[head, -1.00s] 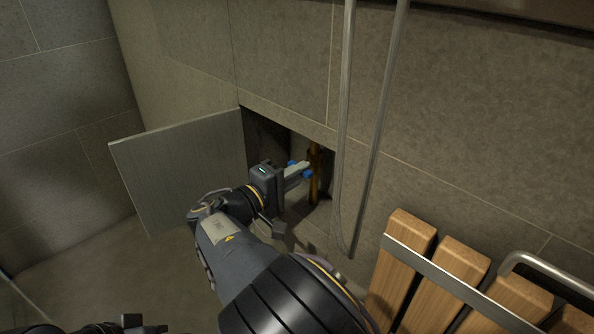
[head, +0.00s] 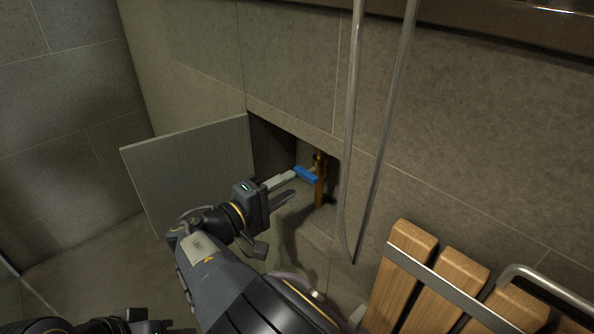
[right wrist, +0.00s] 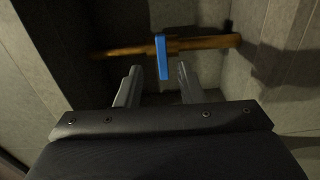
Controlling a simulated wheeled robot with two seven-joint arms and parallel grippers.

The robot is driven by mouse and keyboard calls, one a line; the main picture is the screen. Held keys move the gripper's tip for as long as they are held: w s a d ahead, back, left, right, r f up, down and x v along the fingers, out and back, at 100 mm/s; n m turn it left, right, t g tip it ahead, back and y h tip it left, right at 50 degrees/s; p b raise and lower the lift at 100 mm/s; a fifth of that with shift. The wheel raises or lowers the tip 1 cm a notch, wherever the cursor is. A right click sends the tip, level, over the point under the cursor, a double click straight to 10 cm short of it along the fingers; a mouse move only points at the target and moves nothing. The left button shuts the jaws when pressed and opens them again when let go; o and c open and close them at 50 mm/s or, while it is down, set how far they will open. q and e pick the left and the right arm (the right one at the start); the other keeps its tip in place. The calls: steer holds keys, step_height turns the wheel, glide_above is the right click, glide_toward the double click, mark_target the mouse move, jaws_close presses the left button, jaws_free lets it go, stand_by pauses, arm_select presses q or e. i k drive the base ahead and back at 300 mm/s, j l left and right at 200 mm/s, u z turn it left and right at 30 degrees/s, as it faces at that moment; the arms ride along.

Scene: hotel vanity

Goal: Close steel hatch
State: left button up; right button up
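The steel hatch (head: 190,172) stands open at the left of a recess in the tiled wall. Inside the recess is a brass pipe (head: 320,188) with a blue valve handle (head: 306,175). My right gripper (head: 288,185) is at the mouth of the recess, right of the hatch panel and not touching it. In the right wrist view its fingers (right wrist: 156,88) are apart with nothing between them; the blue handle (right wrist: 162,57) and the pipe (right wrist: 205,43) lie just beyond the tips. A small part of my left arm shows at the bottom left of the head view; its fingers cannot be made out.
A shower hose (head: 348,150) hangs in a loop right of the recess. A wooden slatted seat (head: 411,240) with a metal bar (head: 548,280) is at the lower right. Tiled walls surround the recess; floor shows below the hatch.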

mark_target(174, 173)
steer(key=k+l, duration=0.1)
steer(key=k, duration=0.4)
steer(key=k+l, duration=0.1)
steer(key=k, duration=0.4)
